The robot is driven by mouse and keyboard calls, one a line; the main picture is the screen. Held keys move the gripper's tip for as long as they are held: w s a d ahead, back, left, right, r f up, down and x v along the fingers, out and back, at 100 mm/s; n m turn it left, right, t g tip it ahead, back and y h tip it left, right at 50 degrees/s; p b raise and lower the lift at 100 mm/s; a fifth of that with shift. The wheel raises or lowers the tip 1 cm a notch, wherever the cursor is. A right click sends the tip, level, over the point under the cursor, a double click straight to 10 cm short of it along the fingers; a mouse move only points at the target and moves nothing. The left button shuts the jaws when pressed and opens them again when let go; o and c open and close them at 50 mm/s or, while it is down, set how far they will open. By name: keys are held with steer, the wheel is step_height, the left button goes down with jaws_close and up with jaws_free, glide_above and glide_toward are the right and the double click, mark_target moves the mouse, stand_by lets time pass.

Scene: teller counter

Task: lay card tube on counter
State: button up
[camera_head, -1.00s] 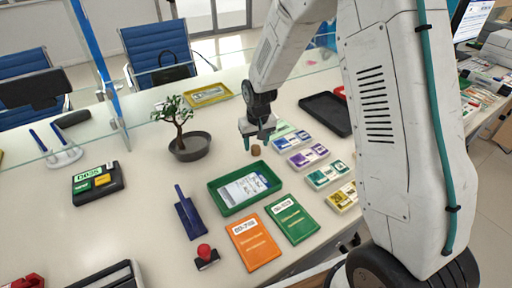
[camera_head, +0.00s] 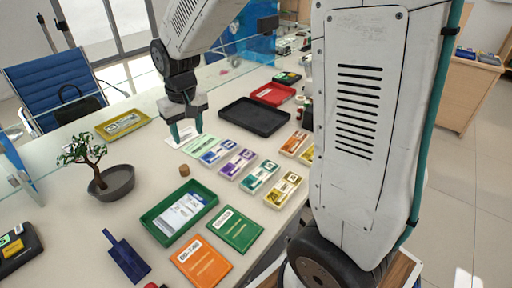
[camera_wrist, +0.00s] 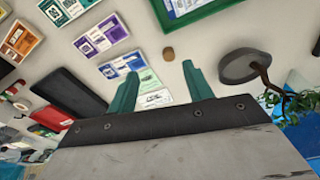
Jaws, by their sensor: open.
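My gripper (camera_head: 187,132) hangs above the counter (camera_head: 65,190) with its two teal fingers apart. In the wrist view, the gripper (camera_wrist: 160,70) has nothing between its fingers. A short brown cylinder (camera_head: 184,171) stands on the counter just in front of the gripper in the head view. It shows as a small brown round (camera_wrist: 168,54) in the wrist view, beyond the fingertips. I cannot tell whether it is the card tube; no longer tube is clearly visible. My arm hides part of the counter's right side.
A green tray (camera_head: 150,222) with papers, a black tray (camera_head: 254,117), a red tray (camera_head: 272,94) and a potted bonsai (camera_head: 117,183) stand around. Bare counter lies between the bonsai and the green tray.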

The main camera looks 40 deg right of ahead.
steer(key=s+d+r, duration=0.1)
steer(key=s+r, duration=0.3)
steer(key=s, duration=0.9)
steer(key=s+d+r, duration=0.1)
steer(key=s+r, duration=0.4)
steer(key=s, duration=0.9)
